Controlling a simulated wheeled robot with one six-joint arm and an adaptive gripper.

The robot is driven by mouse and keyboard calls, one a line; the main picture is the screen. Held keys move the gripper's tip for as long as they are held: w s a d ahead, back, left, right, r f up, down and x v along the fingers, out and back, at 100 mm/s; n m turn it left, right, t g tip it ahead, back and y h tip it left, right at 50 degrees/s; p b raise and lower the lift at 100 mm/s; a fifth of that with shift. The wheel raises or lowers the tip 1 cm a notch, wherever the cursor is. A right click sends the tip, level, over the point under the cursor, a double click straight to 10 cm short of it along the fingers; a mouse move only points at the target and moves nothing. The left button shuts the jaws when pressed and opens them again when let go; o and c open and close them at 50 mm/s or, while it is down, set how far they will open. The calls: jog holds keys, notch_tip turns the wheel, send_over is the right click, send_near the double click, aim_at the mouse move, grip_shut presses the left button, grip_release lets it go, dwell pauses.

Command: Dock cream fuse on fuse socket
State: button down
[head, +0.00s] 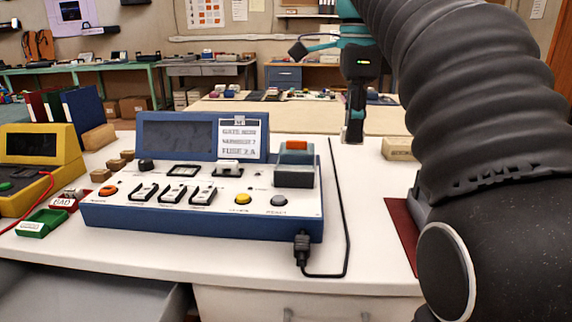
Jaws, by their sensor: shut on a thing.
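My gripper (353,132) points down behind the right end of the blue test console (200,222), above the white table. Its fingers are shut on a small pale piece (351,138), seemingly the cream fuse, mostly hidden by the fingers. The console's sloped top carries a small dark fitting with a white piece (228,168) and a grey box with an orange top (295,172). I cannot tell for sure which of these is the fuse socket. The gripper is apart from both, to their right.
A yellow device (40,150), a green tray (42,223) and a red tray (66,201) stand at the left. A black cable (345,215) runs along the console's right side. A cream block (398,148) and dark red mat (402,228) lie right, near my arm.

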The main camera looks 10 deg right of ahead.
jog(key=w+a+f, duration=0.2)
jog(key=w, duration=0.1)
jog(key=w+a+f, duration=0.2)
jog(key=w, duration=0.1)
jog(key=w+a+f, duration=0.2)
jog(key=w, duration=0.2)
jog(key=shift+a+f, duration=0.1)
jog(key=shift+f, duration=0.3)
jog(key=shift+w+a+f, duration=0.1)
jog(key=shift+w+f, duration=0.05)
jog(key=shift+f+b, duration=0.6)
jog(key=shift+f, duration=1.35)
jog(key=shift+f, duration=0.15)
jog(key=c, duration=1.3)
grip_release()
jog(key=shift+c, duration=0.2)
notch_tip(320, 180, up, 8)
jog(key=p, duration=0.1)
jog(key=shift+f, duration=0.1)
